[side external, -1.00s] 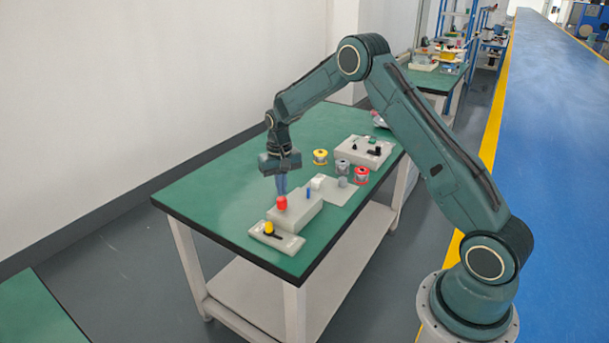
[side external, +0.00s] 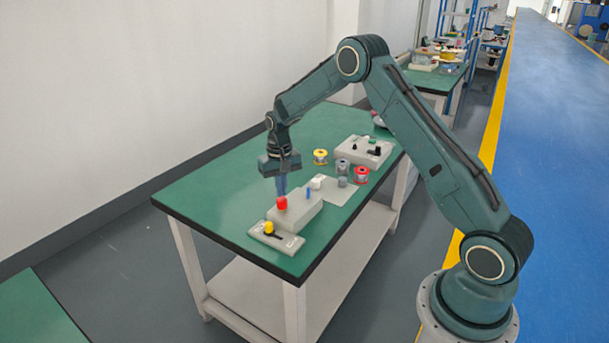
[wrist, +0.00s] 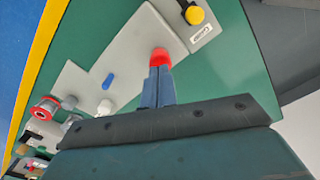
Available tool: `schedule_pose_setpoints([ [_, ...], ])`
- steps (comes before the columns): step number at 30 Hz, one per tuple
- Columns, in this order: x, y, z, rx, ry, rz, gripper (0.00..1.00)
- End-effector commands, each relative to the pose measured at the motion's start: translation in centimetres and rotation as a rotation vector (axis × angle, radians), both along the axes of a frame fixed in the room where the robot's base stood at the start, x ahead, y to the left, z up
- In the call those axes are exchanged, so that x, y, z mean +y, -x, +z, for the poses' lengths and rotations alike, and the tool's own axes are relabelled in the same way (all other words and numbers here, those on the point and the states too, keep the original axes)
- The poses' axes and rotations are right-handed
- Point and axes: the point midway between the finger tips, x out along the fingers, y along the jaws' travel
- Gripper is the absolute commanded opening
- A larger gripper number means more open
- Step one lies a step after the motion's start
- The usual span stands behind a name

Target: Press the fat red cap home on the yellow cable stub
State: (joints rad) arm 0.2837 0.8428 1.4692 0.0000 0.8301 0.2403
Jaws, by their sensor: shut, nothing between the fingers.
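The fat red cap (side external: 282,203) sits at the near end of the pale grey block (side external: 304,213) on the green table. It also shows in the wrist view (wrist: 160,56), just past my fingertips. My gripper (side external: 282,193) points down over the cap with its blue fingers together and empty. The fingertips are at the cap's top and appear to touch it, though a small gap cannot be ruled out. I cannot see the yellow cable stub; anything under the cap is hidden by it.
A panel with a yellow knob (side external: 269,227) lies at the near table end. A blue peg (side external: 308,193) and a white piece (side external: 317,182) stand behind the cap. Yellow (side external: 320,157) and red (side external: 361,175) spools are farther back. The table's left side is clear.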

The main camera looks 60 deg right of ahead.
Motion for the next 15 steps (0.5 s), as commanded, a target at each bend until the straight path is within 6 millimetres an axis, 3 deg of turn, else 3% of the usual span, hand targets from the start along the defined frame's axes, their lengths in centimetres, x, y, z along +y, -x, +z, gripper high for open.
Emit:
schedule_pose_setpoints([
  [15,0.0,0.0,-0.46,0.0,0.0,0.0,0.0],
])
